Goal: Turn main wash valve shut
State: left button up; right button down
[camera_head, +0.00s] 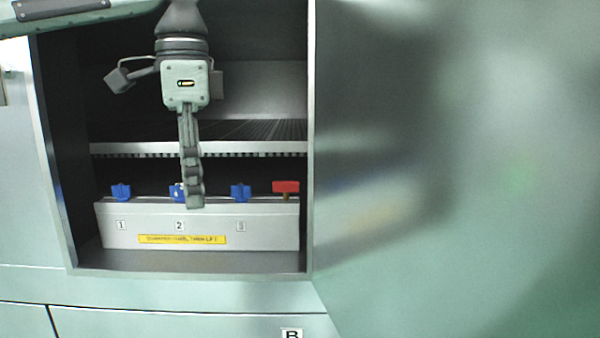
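A grey manifold box (275,243) stands inside an open cabinet, with a row of handles along its top. A red handle (286,187) is at the right end, lying level across the picture. Blue handles stand over labels 1 (121,192), 2 (176,191) and 3 (241,192). Which one is the main wash valve is not legible. My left gripper (194,200) hangs fingers down in front of the box near label 2, partly covering that blue handle. Its fingers overlap in a narrow line, so their opening and any contact are unclear. My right gripper is out of view.
A yellow label (182,239) is on the box front, its text blurred. A dark slatted shelf (250,149) crosses above the handles. The cabinet's metal side walls bound the space. A large pale green panel (480,200) fills the right side.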

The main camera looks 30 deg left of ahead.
aim_at(286, 186)
jog(key=i+j+z, duration=0.25)
jog(key=j+z, duration=0.25)
jog(key=j, duration=0.2)
jog(key=i+j+z, duration=0.25)
jog(key=j, duration=0.2)
jog(key=k, duration=0.1)
